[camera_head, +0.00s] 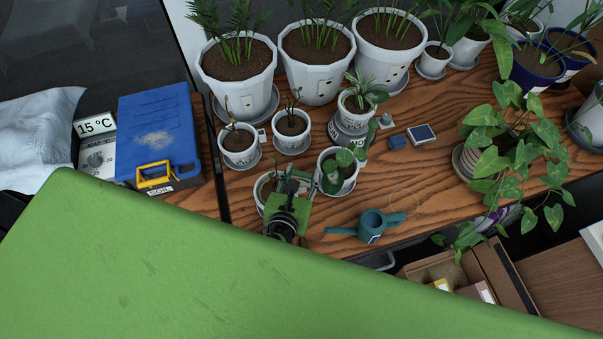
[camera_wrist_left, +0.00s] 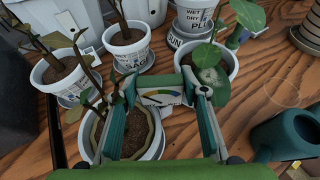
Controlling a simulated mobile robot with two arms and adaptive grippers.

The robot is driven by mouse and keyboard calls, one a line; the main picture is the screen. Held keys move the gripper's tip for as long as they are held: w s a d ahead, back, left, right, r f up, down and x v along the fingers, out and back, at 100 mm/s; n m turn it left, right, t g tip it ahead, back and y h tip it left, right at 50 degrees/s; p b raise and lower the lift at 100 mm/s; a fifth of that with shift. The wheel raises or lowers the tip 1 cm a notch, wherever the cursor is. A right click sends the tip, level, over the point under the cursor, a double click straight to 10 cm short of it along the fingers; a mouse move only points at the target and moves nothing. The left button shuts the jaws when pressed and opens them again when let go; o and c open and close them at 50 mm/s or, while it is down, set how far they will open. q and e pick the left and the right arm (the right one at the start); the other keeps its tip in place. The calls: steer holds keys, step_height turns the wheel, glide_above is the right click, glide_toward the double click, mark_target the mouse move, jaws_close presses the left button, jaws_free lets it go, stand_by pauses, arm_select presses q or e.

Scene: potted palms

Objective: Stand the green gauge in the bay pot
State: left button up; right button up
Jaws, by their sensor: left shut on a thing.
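My left gripper (camera_head: 291,180) is over the front row of small white pots. In the left wrist view its fingers (camera_wrist_left: 162,92) are shut on the green gauge (camera_wrist_left: 161,98), whose pale dial face shows between the tips. The gauge's lower end is hidden. Below the fingers is a white pot (camera_wrist_left: 158,146) with soil; the head view shows its left side (camera_head: 259,199). Another white pot (camera_head: 337,187) with a leafy plant stands just right of the gripper. I cannot read which pot is the bay pot, nor tell whether the gauge touches soil. My right gripper is not in view.
A teal watering can (camera_head: 371,226) stands close on the right. Small pots (camera_head: 239,158) (camera_head: 291,142) stand behind, with large white planters (camera_head: 317,82) beyond. A blue box (camera_head: 155,130) is at left and a trailing plant (camera_head: 515,150) at right. Bare wood shows in front of that plant.

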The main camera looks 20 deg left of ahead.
arm_select(q)
steer(key=o, duration=1.1)
steer(key=o, duration=0.4)
steer(key=shift+o, duration=0.2)
step_height(320, 180, up, 6)
steer(key=p, duration=0.6)
steer(key=shift+r+p, duration=0.45)
steer(key=shift+r, duration=0.55)
